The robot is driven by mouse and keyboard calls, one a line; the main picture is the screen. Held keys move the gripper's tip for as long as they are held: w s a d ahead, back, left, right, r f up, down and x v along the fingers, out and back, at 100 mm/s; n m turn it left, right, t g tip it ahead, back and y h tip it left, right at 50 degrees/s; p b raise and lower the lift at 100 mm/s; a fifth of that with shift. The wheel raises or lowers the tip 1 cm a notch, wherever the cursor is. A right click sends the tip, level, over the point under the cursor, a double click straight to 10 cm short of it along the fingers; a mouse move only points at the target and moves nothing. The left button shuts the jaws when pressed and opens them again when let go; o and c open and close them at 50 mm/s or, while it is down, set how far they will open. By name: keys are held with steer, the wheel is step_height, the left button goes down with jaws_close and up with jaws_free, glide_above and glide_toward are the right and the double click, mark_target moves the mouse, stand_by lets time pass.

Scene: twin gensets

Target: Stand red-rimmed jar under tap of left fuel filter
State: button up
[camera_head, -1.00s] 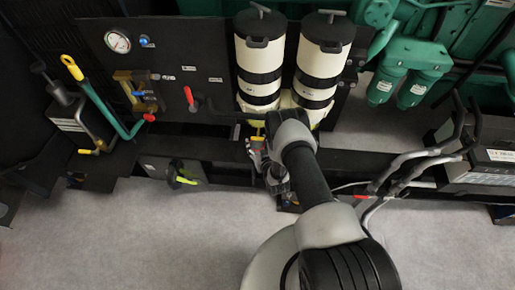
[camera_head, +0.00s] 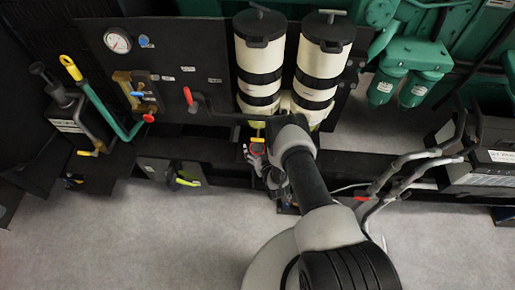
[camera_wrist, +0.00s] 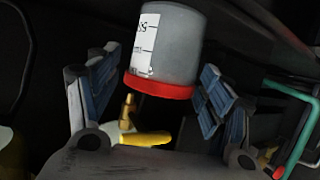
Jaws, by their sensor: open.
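The red-rimmed jar (camera_wrist: 172,45) is a grey cylinder with a white marked label. It is between the two fingers of my gripper (camera_wrist: 160,70) in the wrist view, with a gap at least on the left side. The fingers are open. The jar's red rim faces a brass tap with a yellow lever (camera_wrist: 145,138). In the head view, the left fuel filter (camera_head: 259,60) is a white canister with black bands. Its yellow-levered tap (camera_head: 258,140) is below it, with a red rim (camera_head: 257,152) just under that. My gripper (camera_head: 255,162) is there, partly hidden by my arm. The jar's base contact cannot be seen.
A second, similar filter (camera_head: 321,65) stands to the right. A panel with a gauge (camera_head: 117,41) and a red-handled valve (camera_head: 189,97) is at the left. A dark rail (camera_head: 220,150) runs below the filters. Bent grey pipes (camera_head: 405,165) are at the right.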

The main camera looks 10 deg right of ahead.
steer(key=shift+r, duration=0.15)
steer(key=shift+s+r, duration=0.15)
steer(key=shift+s, duration=0.15)
steer(key=p+v, duration=0.5)
steer(key=v, duration=0.6)
steer(key=shift+s, duration=0.2)
